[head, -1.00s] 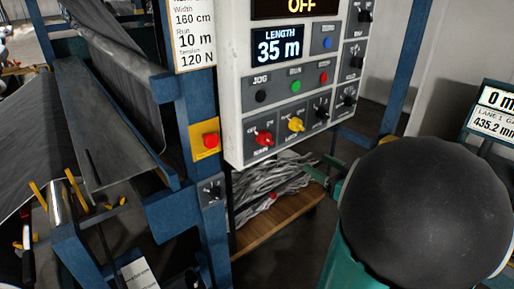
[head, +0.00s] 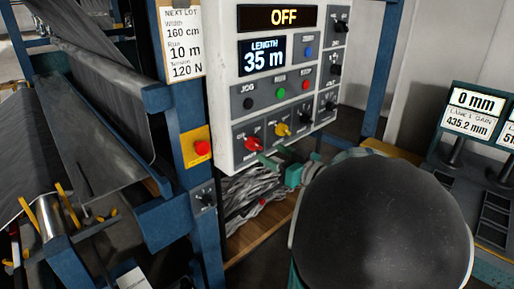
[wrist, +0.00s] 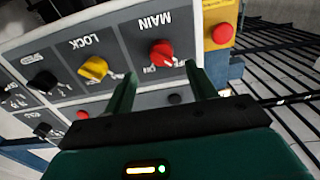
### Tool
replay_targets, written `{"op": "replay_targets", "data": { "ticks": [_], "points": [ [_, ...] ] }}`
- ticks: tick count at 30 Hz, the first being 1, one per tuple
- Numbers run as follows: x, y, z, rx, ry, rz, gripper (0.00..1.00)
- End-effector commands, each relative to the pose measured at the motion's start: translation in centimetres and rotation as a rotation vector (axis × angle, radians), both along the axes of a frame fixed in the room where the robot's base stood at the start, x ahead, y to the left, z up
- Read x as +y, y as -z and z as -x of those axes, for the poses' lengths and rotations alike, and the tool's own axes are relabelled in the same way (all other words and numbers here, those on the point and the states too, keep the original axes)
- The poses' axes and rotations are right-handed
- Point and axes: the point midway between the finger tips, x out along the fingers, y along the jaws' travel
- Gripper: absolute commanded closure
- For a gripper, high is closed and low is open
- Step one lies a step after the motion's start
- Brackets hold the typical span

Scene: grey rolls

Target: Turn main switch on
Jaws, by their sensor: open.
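The main switch is a red rotary knob (head: 253,144) at the lower left of the white control panel (head: 222,110). In the wrist view the knob (wrist: 161,53) shows upside down beside the label MAIN, with small position marks around it. My green gripper (head: 276,158) is just in front of and below the knob. In the wrist view my gripper (wrist: 161,78) is open, its two fingers on either side of the knob, with the knob a little beyond the tips. It appears not to touch. The display (head: 284,17) reads OFF.
A yellow LOCK knob (head: 282,130) sits right of the main switch. Dark knobs and coloured buttons fill the rest of the panel. A red stop button on a yellow plate (head: 196,147) is on the blue post at left.

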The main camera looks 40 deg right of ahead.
Motion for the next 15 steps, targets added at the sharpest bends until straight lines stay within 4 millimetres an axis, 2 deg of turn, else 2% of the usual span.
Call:
{"op": "replay_targets", "data": {
  "ticks": [3,7,12,15],
  "points": [
    [0.2,0.0,-2.4,0.000,-0.003,0.000,0.44],
    [0.4,0.0,-4.5,-0.001,-0.004,0.000,0.44],
    [0.6,0.0,-6.0,-0.001,-0.003,0.000,0.44],
    [0.6,0.0,-6.2,-0.001,-0.002,0.000,0.44]
  ]
}}
